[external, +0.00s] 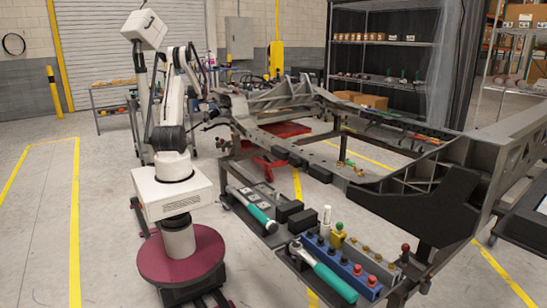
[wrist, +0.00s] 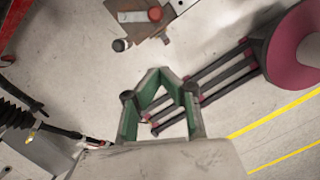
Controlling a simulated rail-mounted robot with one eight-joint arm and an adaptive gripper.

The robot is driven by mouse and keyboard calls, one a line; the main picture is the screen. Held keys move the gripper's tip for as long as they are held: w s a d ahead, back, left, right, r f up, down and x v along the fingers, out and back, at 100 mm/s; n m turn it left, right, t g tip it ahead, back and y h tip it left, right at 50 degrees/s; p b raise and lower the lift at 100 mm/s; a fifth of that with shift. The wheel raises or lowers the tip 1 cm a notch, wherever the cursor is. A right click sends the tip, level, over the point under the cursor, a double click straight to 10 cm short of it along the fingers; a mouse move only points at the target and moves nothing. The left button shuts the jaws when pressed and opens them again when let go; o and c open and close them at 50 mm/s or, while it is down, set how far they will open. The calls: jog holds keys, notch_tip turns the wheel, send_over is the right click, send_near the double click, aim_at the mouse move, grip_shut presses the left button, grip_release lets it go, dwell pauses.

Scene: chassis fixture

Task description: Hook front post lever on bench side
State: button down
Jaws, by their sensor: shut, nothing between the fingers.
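My gripper (wrist: 158,73) shows in the wrist view with its green-lined fingers bent inward and their tips together. It is shut and holds nothing, with floor behind it. In the external view my white arm rises beside the chassis fixture (external: 270,140); I cannot make out the fingertips there. A small post with a dark red knob (external: 405,247) stands at the fixture's near right end, beside the tool bench. I cannot tell whether it is the front post lever. No lever is at my fingers.
A blue block with knobs (external: 335,262) and a green-handled ratchet (external: 325,270) lie on the near bench; a hammer-like tool (external: 255,210) lies left of them. A dark ribbed part (wrist: 15,115) is left in the wrist view. Open floor lies left of my base.

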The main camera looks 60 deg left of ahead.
jog(key=w+d+f+b, duration=0.2)
jog(key=w+f+b, duration=0.2)
jog(key=f, duration=0.7)
jog(key=shift+w+d, duration=0.4)
jog(key=shift+w, duration=0.15)
jog(key=shift+f, duration=0.1)
